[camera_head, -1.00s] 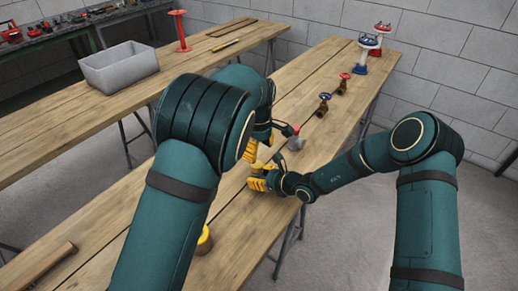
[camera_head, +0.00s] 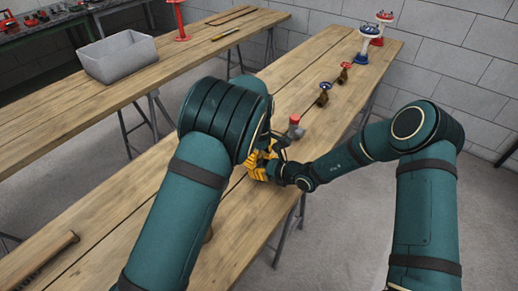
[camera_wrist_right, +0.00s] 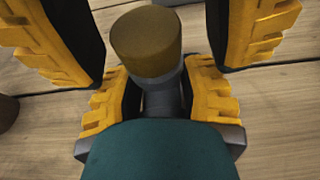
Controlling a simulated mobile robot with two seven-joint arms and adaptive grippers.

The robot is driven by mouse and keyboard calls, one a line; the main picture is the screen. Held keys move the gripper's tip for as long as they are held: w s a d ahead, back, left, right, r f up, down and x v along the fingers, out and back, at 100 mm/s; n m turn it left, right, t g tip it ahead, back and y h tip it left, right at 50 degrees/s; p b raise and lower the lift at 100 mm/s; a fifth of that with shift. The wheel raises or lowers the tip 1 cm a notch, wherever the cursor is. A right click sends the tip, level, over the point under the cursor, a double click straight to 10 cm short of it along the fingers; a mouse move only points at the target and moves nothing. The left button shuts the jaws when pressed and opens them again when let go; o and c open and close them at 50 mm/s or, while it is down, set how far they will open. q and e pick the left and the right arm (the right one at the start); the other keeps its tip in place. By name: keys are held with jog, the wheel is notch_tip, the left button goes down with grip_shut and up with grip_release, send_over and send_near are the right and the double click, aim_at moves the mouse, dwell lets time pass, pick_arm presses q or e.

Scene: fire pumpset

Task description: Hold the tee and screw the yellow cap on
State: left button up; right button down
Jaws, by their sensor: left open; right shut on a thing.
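In the right wrist view, the grey tee (camera_wrist_right: 160,98) stands between the yellow-padded fingers of my right gripper (camera_wrist_right: 160,100), which is shut on it. The yellow cap (camera_wrist_right: 146,40), dull in shadow, sits at the tee's upper end; I cannot tell how far it is screwed on. The open fingers of my left gripper (camera_wrist_right: 160,35) stand either side of the cap with gaps. In the head view, my left gripper (camera_head: 264,150) and right gripper (camera_head: 262,172) are close together over the near bench. My left arm hides most of the tee and cap there.
A red-topped grey fitting (camera_head: 294,127) stands just beyond the grippers. A grey bin (camera_head: 118,57) is on the other bench.

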pick_arm(q)
jog(key=shift+f, duration=0.2)
pick_arm(e)
jog(key=shift+r, duration=0.1)
pick_arm(q)
grip_shut()
jog(key=shift+m, duration=1.7)
pick_arm(e)
jog(key=shift+s+a, duration=0.1)
jog(key=shift+a, duration=0.05)
pick_arm(q)
grip_release()
jog(key=shift+r, duration=0.15)
